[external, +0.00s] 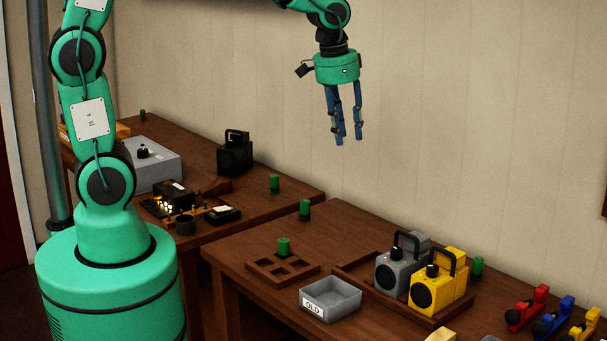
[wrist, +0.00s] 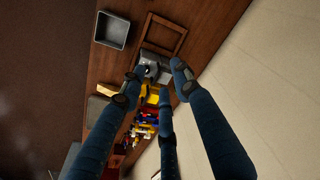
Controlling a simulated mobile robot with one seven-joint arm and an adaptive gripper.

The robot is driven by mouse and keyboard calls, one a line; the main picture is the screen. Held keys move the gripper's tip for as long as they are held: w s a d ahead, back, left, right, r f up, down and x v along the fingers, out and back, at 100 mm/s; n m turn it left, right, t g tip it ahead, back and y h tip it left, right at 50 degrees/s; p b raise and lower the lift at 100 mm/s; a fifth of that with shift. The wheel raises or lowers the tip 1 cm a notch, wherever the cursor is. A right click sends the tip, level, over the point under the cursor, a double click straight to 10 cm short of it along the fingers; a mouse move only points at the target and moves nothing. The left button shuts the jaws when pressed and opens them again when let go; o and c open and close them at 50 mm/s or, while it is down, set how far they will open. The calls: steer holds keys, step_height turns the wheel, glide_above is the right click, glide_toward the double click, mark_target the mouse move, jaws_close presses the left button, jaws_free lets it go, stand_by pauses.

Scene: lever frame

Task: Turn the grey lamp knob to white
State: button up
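The grey lamp (external: 392,279) stands upright on the front table in a shallow wooden tray, with a black handle and a dark round front. A small black knob (external: 394,253) shows on its top; I cannot read its setting or any white mark. In the wrist view the grey lamp (wrist: 157,58) lies beyond my fingertips, partly hidden by them. My gripper (external: 347,140) hangs high above the table, up and left of the lamp in the external view, touching nothing. Its blue fingers are apart and empty, as the wrist view also shows (wrist: 158,80).
A yellow lamp (external: 425,293) stands close beside the grey one. A grey bin marked OLD (external: 330,303), a wooden grid holder (external: 265,270) and green cylinders (external: 305,209) are on the table. Red, blue and yellow items (external: 525,310) sit at right. The air around my gripper is clear.

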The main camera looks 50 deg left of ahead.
steer(key=w+d+f+m+p, duration=0.1)
steer(key=w+d+f, duration=0.2)
steer(key=d+f, duration=0.3)
steer(key=m+g+p, duration=0.1)
steer(key=g+p, duration=0.1)
glide_above(397, 249)
step_height(397, 249, down, 7)
steer(key=shift+y, duration=0.3)
step_height(397, 249, down, 14)
steer(key=shift+r+b, duration=0.2)
steer(key=shift+b, duration=0.25)
jaws_close()
